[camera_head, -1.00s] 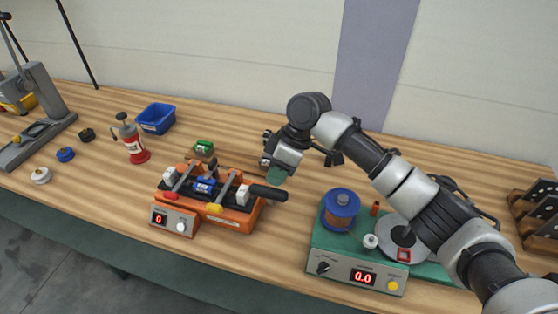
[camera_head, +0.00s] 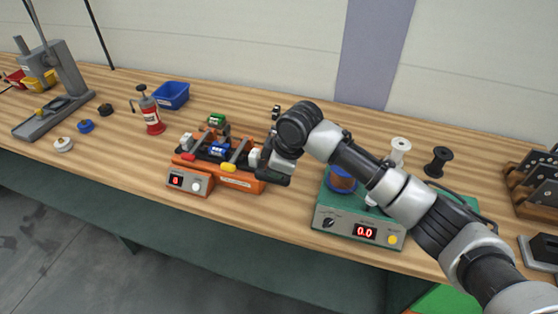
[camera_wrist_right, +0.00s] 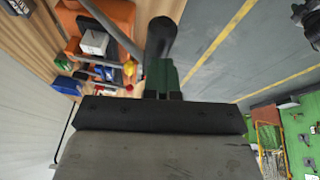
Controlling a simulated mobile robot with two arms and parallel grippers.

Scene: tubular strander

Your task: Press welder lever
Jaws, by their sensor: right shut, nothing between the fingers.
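The orange welder (camera_head: 240,183) stands on the wooden table with a small red display. Its lever ends in a thick black grip (camera_head: 273,178) at the right side of the machine. My right gripper (camera_head: 268,163) is at this grip, its fingers largely hidden by the wrist. In the right wrist view the green fingertips (camera_wrist_right: 160,76) are shut with nothing between them, right against or just over the near end of the black grip (camera_wrist_right: 163,38); I cannot tell whether they touch. The welder's orange body (camera_wrist_right: 105,25) shows left of them. My left gripper is out of view.
A green machine (camera_head: 325,219) with a copper spool stands right of the welder, under my right arm. A red bottle (camera_head: 153,124), a blue bin (camera_head: 171,94) and a grey press (camera_head: 70,75) are to the left. Bare table lies in front of the welder.

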